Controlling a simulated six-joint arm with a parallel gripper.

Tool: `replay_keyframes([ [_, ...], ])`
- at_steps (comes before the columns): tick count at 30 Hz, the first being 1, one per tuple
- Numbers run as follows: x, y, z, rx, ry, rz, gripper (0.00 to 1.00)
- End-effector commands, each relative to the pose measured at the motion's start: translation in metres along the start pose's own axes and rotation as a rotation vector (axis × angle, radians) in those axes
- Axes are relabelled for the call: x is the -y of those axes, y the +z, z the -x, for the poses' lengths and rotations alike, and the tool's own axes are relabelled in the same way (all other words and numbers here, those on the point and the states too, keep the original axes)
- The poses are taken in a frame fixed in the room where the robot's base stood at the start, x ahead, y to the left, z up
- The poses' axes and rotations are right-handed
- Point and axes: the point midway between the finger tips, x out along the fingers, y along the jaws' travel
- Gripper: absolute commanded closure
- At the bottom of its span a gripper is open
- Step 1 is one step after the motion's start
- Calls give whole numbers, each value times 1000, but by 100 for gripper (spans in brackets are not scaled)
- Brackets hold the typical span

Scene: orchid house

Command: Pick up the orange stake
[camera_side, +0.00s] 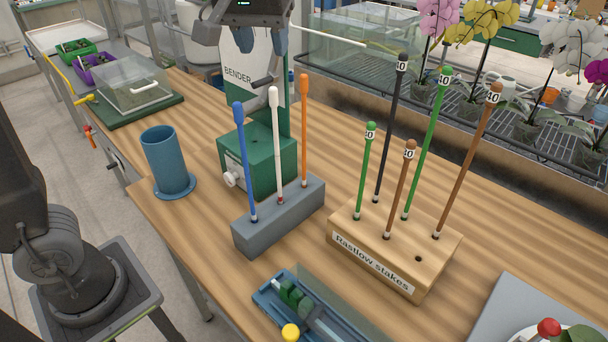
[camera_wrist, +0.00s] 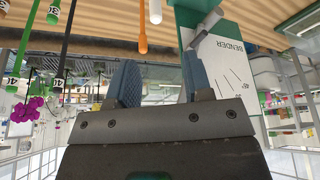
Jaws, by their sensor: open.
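The orange stake (camera_side: 304,135) stands upright in the right end of a grey block (camera_side: 280,221) on the wooden bench, beside a white stake (camera_side: 277,145) and a blue stake (camera_side: 245,160). In the wrist view, which looks upside down, the orange stake's tip (camera_wrist: 143,38) shows at the top, near the white stake's tip (camera_wrist: 155,10). My gripper (camera_side: 245,42) is above and left of the orange stake in the side view, clear of it. Its blue finger pads are apart with nothing between them, as the wrist view (camera_wrist: 160,78) also shows.
A green bender (camera_side: 258,165) stands behind the grey block, its sign panel rising close to my gripper. A wooden stake block (camera_side: 345,240) with several tagged stakes is to the right. A blue cup (camera_side: 165,160) stands left. A blue tray (camera_side: 270,300) is in front.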

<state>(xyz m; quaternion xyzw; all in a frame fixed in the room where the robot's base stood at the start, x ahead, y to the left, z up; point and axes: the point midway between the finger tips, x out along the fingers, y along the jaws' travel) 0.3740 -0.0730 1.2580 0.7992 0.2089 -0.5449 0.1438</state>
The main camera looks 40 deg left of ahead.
Motion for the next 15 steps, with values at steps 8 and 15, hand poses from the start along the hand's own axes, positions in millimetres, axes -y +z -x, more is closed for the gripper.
replay_keyframes([
  [8,-49,-43,-3,-13,-90,208,54],
  [15,-55,-48,-16,-17,-110,254,54],
])
